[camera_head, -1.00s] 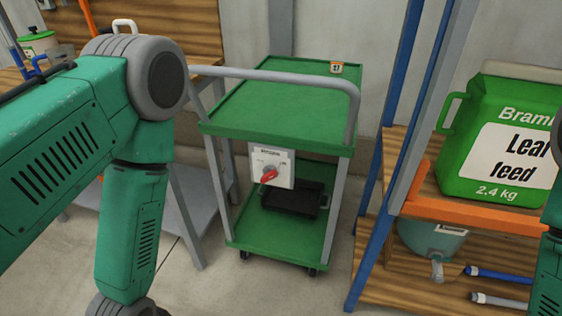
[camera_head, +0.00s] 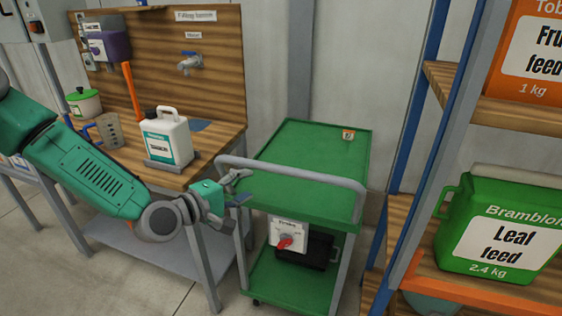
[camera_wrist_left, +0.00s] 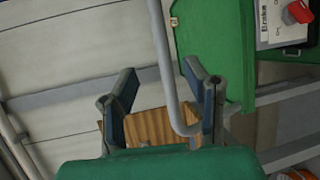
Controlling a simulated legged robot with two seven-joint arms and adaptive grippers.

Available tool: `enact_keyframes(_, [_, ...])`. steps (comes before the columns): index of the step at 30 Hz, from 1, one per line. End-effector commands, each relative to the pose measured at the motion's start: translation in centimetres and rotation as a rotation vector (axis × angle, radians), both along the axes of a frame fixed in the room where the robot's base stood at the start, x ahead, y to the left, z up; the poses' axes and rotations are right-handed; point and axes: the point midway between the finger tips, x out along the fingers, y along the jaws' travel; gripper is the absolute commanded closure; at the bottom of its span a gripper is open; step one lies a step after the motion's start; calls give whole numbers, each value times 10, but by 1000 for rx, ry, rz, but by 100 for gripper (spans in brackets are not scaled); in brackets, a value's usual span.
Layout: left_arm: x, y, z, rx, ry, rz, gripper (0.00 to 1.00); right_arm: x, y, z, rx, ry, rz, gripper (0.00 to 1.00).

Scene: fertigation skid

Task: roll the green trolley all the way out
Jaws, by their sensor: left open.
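The green trolley (camera_head: 305,150) stands between the wooden bench and the rack, with a flat top shelf and a lower shelf. Its grey tube handle (camera_head: 295,172) runs across the near side. My left gripper (camera_head: 238,188) is at the left end of the handle, jaws open. In the left wrist view, the open fingers (camera_wrist_left: 160,75) stand on either side of the handle tube (camera_wrist_left: 168,85), whose bend lies close to the right finger. The trolley (camera_wrist_left: 215,45) shows at upper right there. Contact cannot be told. My right gripper is not in view.
A white box with a red knob (camera_head: 285,240) and a black tray (camera_head: 318,251) are at the trolley's lower part. The bench (camera_head: 215,150) holds a white canister (camera_head: 166,138). The rack's blue post (camera_head: 408,130) is close on the right, with a green feed jug (camera_head: 500,228).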

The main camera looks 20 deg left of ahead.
Motion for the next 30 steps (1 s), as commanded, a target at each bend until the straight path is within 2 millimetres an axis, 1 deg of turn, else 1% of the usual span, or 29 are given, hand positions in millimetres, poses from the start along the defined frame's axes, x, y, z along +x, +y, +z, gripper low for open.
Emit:
enact_keyframes(5, [21,-12,-7,4,0,-5,59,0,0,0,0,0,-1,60])
enact_keyframes(12, [66,-31,-16,3,1,-5,59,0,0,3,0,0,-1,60])
enact_keyframes(18, [98,-46,-22,1,1,-3,59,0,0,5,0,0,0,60])
enact_keyframes(21, [109,-50,-25,2,2,-2,59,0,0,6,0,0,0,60])
enact_keyframes(24, [115,-53,-26,1,1,-2,59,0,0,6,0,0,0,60])
enact_keyframes(30, [118,-55,-27,0,3,-2,59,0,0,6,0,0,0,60])
